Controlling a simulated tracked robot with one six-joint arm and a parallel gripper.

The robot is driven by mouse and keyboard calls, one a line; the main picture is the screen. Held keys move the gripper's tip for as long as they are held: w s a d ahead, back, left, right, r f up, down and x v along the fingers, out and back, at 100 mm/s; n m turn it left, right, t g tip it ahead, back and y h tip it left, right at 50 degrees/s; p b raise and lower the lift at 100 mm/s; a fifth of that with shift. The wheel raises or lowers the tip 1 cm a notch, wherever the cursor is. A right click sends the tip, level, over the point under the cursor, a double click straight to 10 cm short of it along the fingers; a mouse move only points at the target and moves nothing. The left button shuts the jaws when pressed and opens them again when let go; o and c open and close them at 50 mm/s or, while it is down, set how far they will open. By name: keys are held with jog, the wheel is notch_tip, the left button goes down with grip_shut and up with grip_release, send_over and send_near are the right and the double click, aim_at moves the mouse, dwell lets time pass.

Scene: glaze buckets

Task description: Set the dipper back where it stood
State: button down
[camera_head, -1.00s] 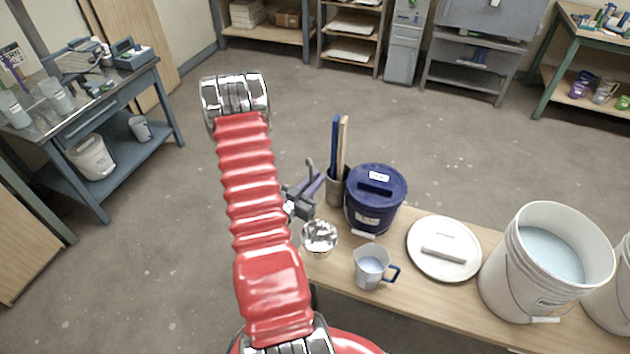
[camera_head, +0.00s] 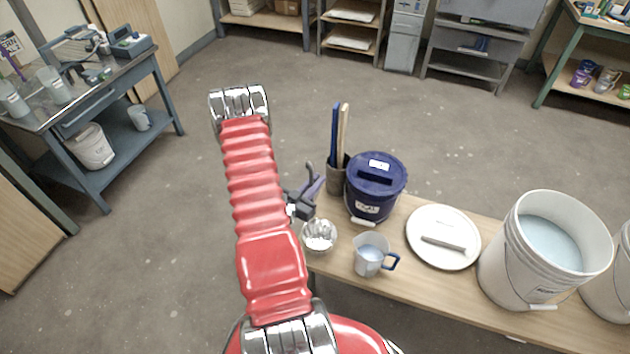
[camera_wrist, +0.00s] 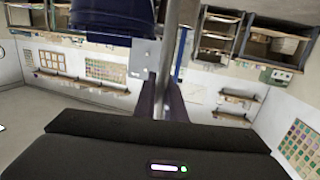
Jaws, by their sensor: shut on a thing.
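The dipper shows in the head view as a shiny metal cup (camera_head: 320,236) at the table's left end. Its thin metal handle (camera_wrist: 172,40) runs between my fingers in the wrist view, where its cup is out of frame. My gripper (camera_head: 314,180), dark with purple fingers, is shut on this handle above the cup. In the wrist view my fingertips (camera_wrist: 163,95) close around the rod. The dipper looks roughly upright. I cannot tell whether the cup touches the table. Just right of it stands a clear jug (camera_head: 367,258) with a blue handle.
A lidded dark blue bucket (camera_head: 372,205) and a grey pot (camera_head: 337,178) holding upright sticks stand behind the dipper. A round white lid (camera_head: 440,222) and an open white bucket (camera_head: 510,265) stand farther right on the wooden table (camera_head: 415,290). The floor to the left is clear.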

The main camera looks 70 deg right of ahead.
jog(key=shift+f, duration=0.6)
dwell(0.5)
jog(key=c, duration=1.7)
grip_release()
jog(key=shift+c, duration=0.2)
jog(key=shift+o, duration=0.3)
jog(key=o, duration=0.7)
jog(key=shift+a, duration=0.25)
jog(key=shift+w+a, duration=0.1)
jog(key=shift+a, duration=0.05)
jog(key=v, duration=1.4)
dwell(0.5)
